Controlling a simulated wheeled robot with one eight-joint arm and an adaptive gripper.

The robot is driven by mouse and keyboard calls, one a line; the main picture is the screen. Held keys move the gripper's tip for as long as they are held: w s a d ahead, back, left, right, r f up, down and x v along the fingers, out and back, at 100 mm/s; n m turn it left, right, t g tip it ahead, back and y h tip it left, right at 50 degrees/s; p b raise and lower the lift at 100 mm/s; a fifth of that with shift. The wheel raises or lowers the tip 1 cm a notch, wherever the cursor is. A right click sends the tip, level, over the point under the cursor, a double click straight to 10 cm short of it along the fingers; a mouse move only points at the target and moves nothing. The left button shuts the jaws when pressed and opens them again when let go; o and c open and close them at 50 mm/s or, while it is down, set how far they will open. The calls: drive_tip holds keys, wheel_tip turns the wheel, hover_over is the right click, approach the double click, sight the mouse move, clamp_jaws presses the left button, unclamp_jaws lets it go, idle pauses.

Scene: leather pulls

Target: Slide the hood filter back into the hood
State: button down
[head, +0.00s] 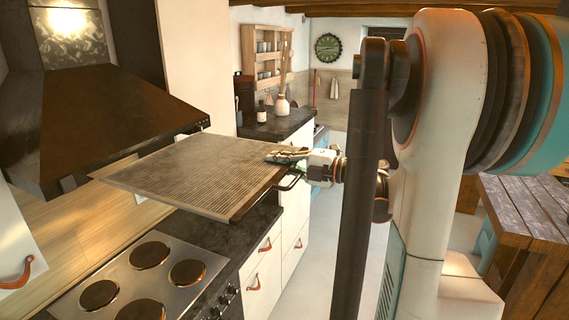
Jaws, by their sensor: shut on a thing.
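The hood filter (200,172) is a flat, ribbed metal panel in the middle of the head view. It is held roughly level above the stove, in front of and slightly below the dark hood (110,115). My gripper (285,165) is shut on the filter's handle side at its right edge. The far left edge of the filter comes close to the hood's lower rim in the picture; I cannot tell whether they touch. The underside opening of the hood is hidden from this view.
A cooktop (150,280) with several round plates lies below the filter. A dark counter (275,125) with a vase (282,105) and bottles stands behind. White drawers (262,275) with leather pulls face the floor. A wooden table (530,205) is at right.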

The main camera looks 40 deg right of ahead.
sight(234, 152)
drive_tip(key=shift+x, duration=1.35)
drive_tip(key=shift+b, duration=0.5)
drive_tip(key=shift+w+a+r, duration=0.1)
drive_tip(key=shift+w+a, duration=0.15)
drive_tip(key=shift+w, duration=0.35)
drive_tip(key=shift+w+a, duration=0.1)
drive_tip(key=shift+w, duration=0.05)
drive_tip(key=shift+b+x, duration=0.3)
drive_tip(key=shift+x, duration=0.8)
drive_tip(key=shift+b+x, duration=0.5)
drive_tip(key=shift+x, duration=2.95)
